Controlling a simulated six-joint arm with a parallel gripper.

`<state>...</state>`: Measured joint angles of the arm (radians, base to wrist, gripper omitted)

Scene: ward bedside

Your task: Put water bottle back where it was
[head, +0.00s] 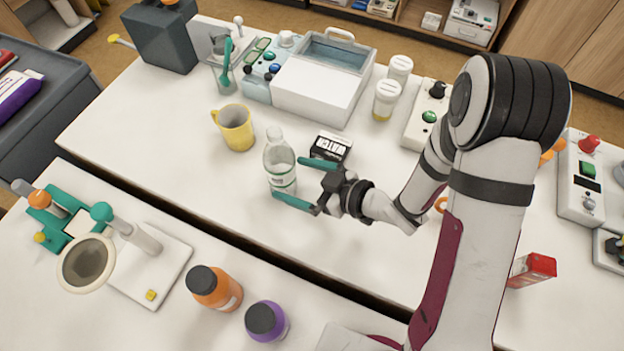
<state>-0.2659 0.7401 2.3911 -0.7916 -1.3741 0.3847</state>
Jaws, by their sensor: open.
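The water bottle (279,160) is clear with a white cap and a green-marked label. It stands upright on the white table, right of the yellow mug. My gripper (290,180) is open, with its two teal fingers pointing left toward the bottle. One finger is at the bottle's far right side and the other is at its near side, by the base. I cannot tell whether either finger touches it. The bottle's base is partly hidden by the near finger.
A yellow mug (234,128) stands left of the bottle, and a black-and-white box (331,147) is close behind the gripper. White-lidded jars (386,100) and a white case (318,92) stand farther back. An orange bottle (215,288) and a purple bottle (267,321) stand in front.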

